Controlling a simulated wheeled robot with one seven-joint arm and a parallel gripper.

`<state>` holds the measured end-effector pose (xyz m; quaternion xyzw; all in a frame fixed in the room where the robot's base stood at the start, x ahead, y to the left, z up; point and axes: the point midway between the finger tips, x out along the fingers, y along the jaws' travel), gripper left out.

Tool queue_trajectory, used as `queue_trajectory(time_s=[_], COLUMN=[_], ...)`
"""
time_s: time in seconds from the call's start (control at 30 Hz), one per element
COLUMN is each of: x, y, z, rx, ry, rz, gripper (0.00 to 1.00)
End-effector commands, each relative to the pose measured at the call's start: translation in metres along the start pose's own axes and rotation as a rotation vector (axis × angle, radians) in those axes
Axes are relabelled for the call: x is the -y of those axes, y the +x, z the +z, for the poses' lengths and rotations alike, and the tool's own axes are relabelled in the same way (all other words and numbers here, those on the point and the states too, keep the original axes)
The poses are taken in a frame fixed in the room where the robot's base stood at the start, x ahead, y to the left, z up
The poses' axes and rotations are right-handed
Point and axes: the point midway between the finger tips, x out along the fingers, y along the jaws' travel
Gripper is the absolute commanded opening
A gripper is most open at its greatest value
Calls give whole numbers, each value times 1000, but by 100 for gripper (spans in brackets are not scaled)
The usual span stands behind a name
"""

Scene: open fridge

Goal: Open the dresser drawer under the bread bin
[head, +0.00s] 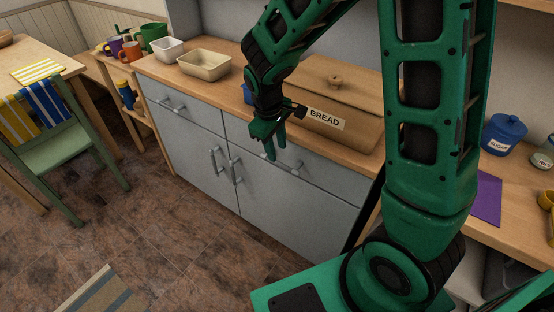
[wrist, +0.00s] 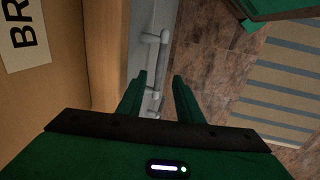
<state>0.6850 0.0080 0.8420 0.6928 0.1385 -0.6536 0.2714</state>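The bread bin (head: 358,118) is a brown box labelled BREAD on the wooden counter; its side also shows in the wrist view (wrist: 70,85). Below it is the grey drawer front (head: 325,184), which looks closed. Its silver bar handle (head: 294,172) is partly hidden by my gripper in the head view. My gripper (head: 275,152) points down at the drawer front, close to the handle. In the wrist view my gripper (wrist: 160,75) is open, and the handle (wrist: 163,50) runs between the two fingers as seen from there. Whether they touch it is unclear.
A second drawer (head: 185,112) is at the left, with two cabinet doors (head: 205,165) below. A beige tray (head: 204,66) and white bowl (head: 167,48) stand on the counter. A green chair (head: 65,140) is at left. A striped mat (wrist: 285,85) lies on clear floor.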

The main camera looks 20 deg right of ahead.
Motion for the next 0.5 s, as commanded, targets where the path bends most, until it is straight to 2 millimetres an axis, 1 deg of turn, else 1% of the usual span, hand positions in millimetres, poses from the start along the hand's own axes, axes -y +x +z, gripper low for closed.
queue_trajectory(time_s=[0.03, 0.2, 0.33, 0.5], x=[0, 0, 0, 0], y=[11, 39, 54, 63], z=[1, 2, 1, 0], rx=[5, 4, 2, 0], ry=[0, 1, 1, 1], rz=[-2, -2, -1, 0], gripper=[33, 33, 33, 33])
